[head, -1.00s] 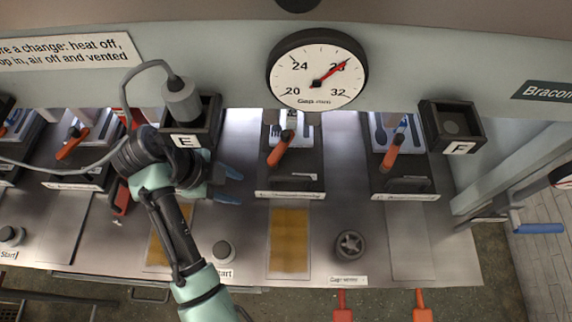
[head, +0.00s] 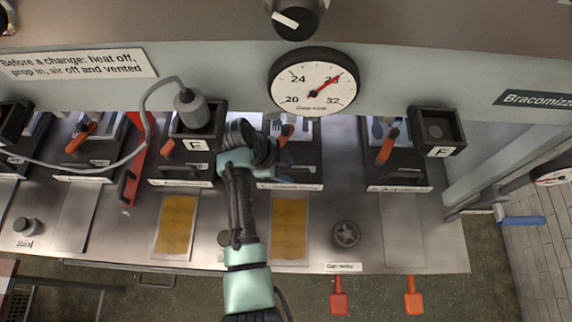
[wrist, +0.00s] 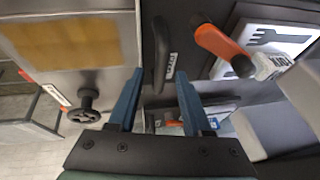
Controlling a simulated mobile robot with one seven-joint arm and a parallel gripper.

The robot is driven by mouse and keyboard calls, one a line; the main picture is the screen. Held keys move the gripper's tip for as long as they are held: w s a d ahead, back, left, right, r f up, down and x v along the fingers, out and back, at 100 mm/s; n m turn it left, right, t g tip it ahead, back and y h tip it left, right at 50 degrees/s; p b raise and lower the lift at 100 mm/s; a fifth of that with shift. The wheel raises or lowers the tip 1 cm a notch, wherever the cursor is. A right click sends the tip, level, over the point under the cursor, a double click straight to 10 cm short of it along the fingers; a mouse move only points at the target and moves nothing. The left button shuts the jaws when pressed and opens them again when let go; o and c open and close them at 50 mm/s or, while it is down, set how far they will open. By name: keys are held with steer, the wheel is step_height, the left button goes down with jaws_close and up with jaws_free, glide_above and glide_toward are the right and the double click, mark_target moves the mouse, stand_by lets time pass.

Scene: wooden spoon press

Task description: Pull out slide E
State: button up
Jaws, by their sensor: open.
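A box lettered E (head: 197,145) stands over the second station from the right-hand pair's left, with a grey cylinder on it. The dark slide just below it (head: 180,172) has a black handle. My gripper (head: 284,172) is over the front of the neighbouring slide (head: 308,170) to the right, which carries a fork picture. In the wrist view, my open gripper (wrist: 160,76) has its blue fingers on either side of a black bar handle (wrist: 163,45). I cannot tell whether they touch it. The slide's own plate is too small to read.
An orange lever (wrist: 222,45) is close to the handle in the wrist view. A box lettered F (head: 440,150) stands at the right. A dark knob (head: 345,234) is on the bench front. A cable (head: 142,115) hangs at the left. A gauge (head: 313,82) is above.

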jaws_close()
stand_by(1.4)
